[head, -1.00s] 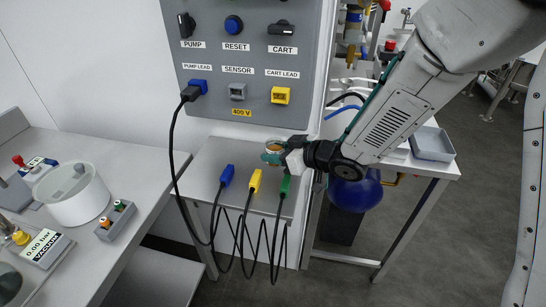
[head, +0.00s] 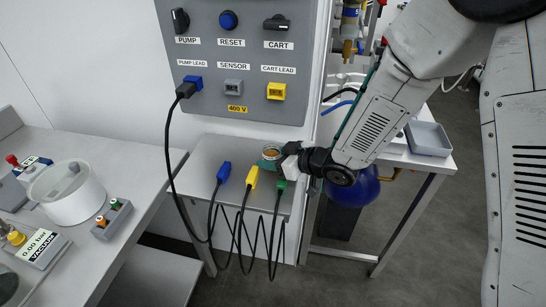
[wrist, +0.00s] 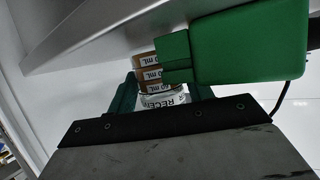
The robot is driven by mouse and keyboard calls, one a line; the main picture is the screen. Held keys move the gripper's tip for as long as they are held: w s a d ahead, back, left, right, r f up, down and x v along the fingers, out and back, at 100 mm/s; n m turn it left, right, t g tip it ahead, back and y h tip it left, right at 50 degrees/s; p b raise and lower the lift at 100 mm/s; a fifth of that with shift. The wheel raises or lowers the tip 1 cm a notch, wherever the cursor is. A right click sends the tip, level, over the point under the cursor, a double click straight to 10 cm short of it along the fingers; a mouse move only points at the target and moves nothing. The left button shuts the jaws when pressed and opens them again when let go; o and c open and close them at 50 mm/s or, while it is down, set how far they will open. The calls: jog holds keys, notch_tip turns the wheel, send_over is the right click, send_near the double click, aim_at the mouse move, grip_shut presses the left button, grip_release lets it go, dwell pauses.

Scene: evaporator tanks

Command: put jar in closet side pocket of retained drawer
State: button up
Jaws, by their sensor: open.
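A small jar (head: 272,152) with an orange-brown top is at the grey shelf under the switch panel, behind the cable plugs. In the wrist view the jar (wrist: 150,75) shows brown bands with "mL" lettering and a white label. My gripper (head: 270,156) reaches in from the right, its teal fingers open on either side of the jar. A green plug (wrist: 245,50) hides part of the jar and one finger in the wrist view. I cannot tell whether the fingers touch the jar. No closet or drawer with a side pocket can be made out.
Blue (head: 223,172), yellow (head: 252,177) and green (head: 281,186) plugs with hanging coiled leads stand along the shelf's front, close to my gripper. The switch panel (head: 235,55) rises behind. A left bench holds a white round vessel (head: 68,190); a grey tray (head: 428,138) sits at right.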

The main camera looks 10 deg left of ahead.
jog(key=shift+d+r, duration=0.1)
jog(key=shift+r, duration=0.15)
jog(key=v, duration=1.1)
jog(key=shift+s+d, duration=0.3)
